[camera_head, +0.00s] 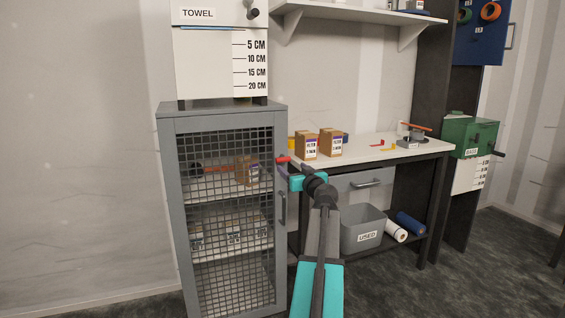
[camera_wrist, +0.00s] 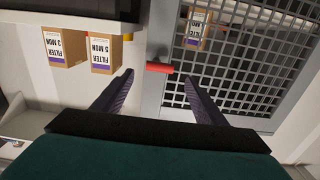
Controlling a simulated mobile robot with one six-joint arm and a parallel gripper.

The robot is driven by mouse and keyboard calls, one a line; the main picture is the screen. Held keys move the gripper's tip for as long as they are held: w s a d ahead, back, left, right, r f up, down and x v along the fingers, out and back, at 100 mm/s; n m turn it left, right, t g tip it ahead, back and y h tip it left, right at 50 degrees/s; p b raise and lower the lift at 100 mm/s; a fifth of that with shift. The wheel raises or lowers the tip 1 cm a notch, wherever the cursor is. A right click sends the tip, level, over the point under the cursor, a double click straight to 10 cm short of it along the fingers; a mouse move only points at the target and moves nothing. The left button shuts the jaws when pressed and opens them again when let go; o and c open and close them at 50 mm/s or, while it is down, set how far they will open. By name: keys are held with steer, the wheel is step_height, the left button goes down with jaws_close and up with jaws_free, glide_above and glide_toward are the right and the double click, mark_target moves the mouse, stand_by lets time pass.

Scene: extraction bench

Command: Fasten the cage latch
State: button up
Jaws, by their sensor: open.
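The cage (camera_head: 166,160) is a grey cabinet with a mesh door (camera_head: 225,195) at the left; the door looks shut. The red latch (camera_head: 283,160) is at the upper right edge of the door. In the wrist view the red latch (camera_wrist: 159,67) lies crosswise over the door's grey edge. My gripper (camera_head: 284,172) is beside the latch in the head view. In the wrist view my gripper (camera_wrist: 158,79) is open, its dark fingers on either side of the latch, which shows between and slightly beyond the tips. I cannot tell whether they touch it.
Two filter boxes (camera_head: 307,145) stand on the bench (camera_head: 380,153) right of the cage. More boxes are behind the mesh. A grey USED bin (camera_head: 362,236) and rolls sit below. A TOWEL dispenser (camera_head: 205,55) stands above the cage. The floor at right is clear.

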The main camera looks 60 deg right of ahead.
mark_target(284, 161)
steer(key=shift+x, duration=5.5)
steer(key=c, duration=1.1)
